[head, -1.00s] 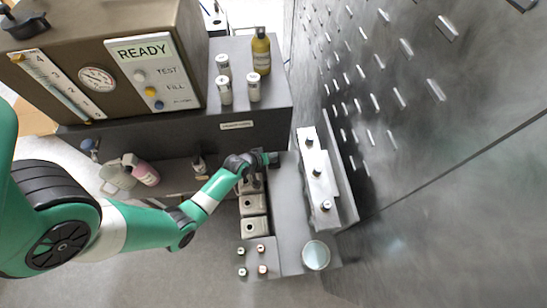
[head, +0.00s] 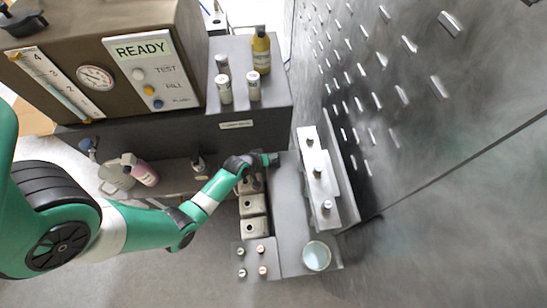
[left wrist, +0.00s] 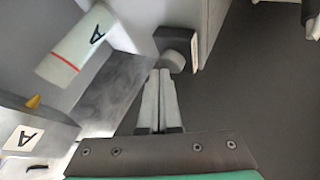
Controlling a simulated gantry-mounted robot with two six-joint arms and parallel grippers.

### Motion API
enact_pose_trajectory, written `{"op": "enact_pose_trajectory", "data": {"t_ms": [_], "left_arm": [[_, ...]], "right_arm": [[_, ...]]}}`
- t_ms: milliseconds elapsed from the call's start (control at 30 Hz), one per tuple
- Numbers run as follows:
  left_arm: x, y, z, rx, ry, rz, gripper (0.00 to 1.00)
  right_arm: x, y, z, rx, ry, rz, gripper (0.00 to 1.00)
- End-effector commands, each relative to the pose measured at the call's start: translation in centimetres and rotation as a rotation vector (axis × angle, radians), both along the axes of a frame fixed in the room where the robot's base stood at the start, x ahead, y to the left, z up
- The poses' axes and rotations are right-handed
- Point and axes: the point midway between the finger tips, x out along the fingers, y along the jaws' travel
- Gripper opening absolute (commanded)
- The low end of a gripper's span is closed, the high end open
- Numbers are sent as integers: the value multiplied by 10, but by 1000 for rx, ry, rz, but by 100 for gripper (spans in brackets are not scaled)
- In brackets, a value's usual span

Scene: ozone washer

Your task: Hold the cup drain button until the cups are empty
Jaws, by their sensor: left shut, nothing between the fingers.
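My left gripper (head: 272,159) reaches over the grey bench at the front of the washer. In the left wrist view its two fingers (left wrist: 160,74) are shut together and empty. Their tips are at a round grey button (left wrist: 172,62) on a dark block with a pale label; I cannot tell whether the button is pressed in. A pale cup marked A (left wrist: 76,45) with a red line shows left of the fingers. Its contents are hidden from this angle. In the head view the arm covers the button. My right gripper is not in view.
Square pale units with dark openings (head: 253,205) line the bench beside the arm. A small knob panel (head: 257,250) and a pale bucket (head: 316,256) are nearer. The display (head: 143,50) reads READY. Several bottles (head: 261,52) stand on the ledge. A perforated metal wall (head: 420,150) bounds the right.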

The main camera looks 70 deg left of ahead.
Motion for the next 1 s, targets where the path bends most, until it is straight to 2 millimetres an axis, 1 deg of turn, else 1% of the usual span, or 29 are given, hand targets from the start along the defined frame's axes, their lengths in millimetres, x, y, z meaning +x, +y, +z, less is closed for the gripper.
{"op": "enact_pose_trajectory", "data": {"t_ms": [733, 1000], "left_arm": [[0, 0, -10, 0, 0, 0, 0], [0, 0, -9, -1, 1, 0, 0]], "right_arm": [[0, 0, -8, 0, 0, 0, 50], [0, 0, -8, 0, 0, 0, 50]]}}
